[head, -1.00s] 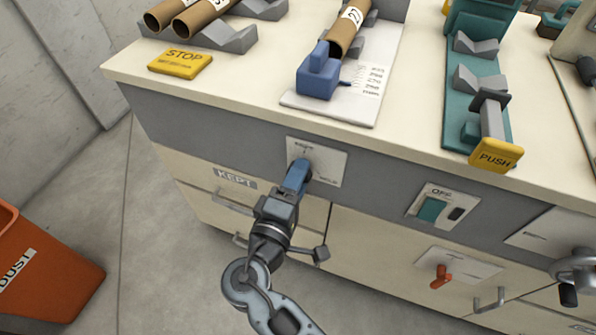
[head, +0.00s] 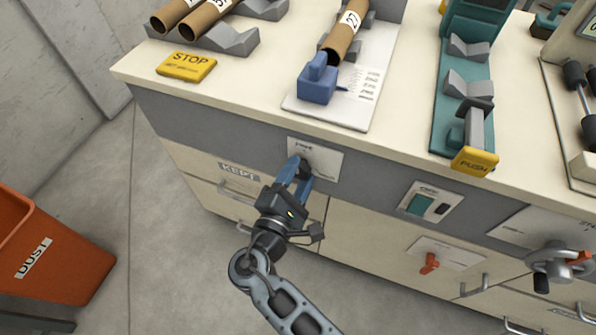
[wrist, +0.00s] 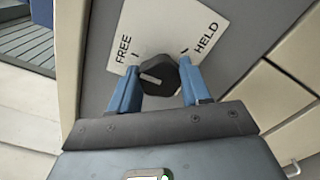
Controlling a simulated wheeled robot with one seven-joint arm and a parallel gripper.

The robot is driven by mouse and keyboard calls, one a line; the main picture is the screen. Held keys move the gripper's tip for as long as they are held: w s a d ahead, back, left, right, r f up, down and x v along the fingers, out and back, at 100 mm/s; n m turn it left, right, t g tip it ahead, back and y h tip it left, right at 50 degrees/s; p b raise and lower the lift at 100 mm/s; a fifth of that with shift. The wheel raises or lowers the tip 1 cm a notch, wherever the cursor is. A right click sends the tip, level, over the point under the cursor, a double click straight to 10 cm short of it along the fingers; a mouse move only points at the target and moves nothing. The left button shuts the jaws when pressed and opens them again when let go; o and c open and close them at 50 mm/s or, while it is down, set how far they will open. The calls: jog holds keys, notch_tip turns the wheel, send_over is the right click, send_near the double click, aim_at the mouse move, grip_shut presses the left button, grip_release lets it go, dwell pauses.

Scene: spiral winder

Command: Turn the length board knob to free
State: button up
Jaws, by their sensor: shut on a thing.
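The length board knob (wrist: 160,77) is a black faceted knob on a white plate (wrist: 207,18) marked FREE on the left and HELD on the right in the wrist view. Its white pointer line lies on the left part of its face, toward the FREE side; I cannot tell if it lines up exactly with the FREE tick. My gripper (wrist: 158,72) has a blue finger on each side of the knob and is shut on it. In the head view my gripper (head: 300,168) reaches the plate (head: 326,163) on the grey front panel and partly hides the knob.
Above the plate, the bench top holds a white board (head: 345,108) with a blue block (head: 318,80), and a yellow STOP pad (head: 187,66). An orange DUST bin (head: 50,250) stands at left.

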jog(key=shift+f, duration=0.1)
dwell(0.3)
jog(key=o, duration=1.1)
jog(key=shift+c, duration=0.2)
jog(key=v, duration=0.7)
jog(key=shift+s+a, duration=0.15)
jog(key=shift+s, duration=0.2)
